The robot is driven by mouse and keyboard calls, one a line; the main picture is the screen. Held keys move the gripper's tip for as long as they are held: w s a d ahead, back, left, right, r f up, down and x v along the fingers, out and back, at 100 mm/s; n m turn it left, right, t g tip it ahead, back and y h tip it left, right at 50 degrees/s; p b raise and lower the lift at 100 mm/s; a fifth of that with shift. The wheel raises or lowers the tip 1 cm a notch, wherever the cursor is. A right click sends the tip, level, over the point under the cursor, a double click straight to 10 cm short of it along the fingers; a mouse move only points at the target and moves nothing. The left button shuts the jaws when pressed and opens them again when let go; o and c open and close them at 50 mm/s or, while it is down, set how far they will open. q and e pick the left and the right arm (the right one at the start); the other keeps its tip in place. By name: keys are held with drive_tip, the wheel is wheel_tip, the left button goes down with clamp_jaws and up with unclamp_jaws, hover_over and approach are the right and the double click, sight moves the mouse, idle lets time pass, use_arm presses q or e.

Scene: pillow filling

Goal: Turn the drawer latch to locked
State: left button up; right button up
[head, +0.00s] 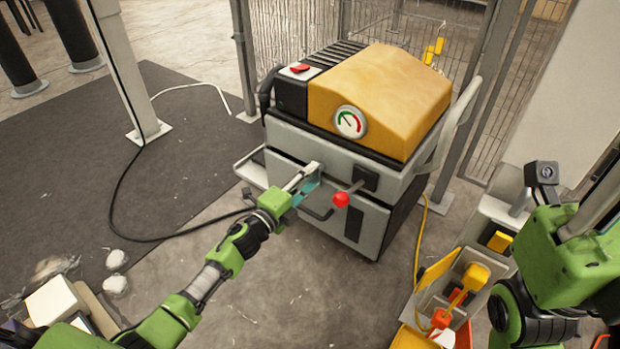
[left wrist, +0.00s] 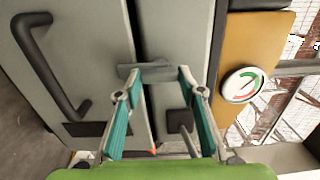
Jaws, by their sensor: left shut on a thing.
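The latch (left wrist: 127,70) is a small grey metal bar on the front of the grey cabinet (head: 285,140). In the left wrist view it lies across the seam between two front panels. My left gripper (head: 308,182) is at the cabinet front, its teal fingers shut on the latch. The fingers also show in the left wrist view (left wrist: 157,76). In the head view the gripper largely hides the latch. The drawer front (left wrist: 75,50) has a black bar handle (left wrist: 50,70) and sits flush. My right arm is at the right edge, its gripper out of view.
A red-knobbed lever (head: 341,199) sticks out just right of my left gripper. A yellow hood (head: 385,90) with a gauge (head: 350,122) tops the cabinet. A compartmented bin (head: 427,300) with yellow tools stands at lower right. A black cable (head: 122,195) runs across the left floor.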

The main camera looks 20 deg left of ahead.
use_arm(q)
drive_tip(key=o, duration=1.1)
drive_tip(key=v, duration=1.2)
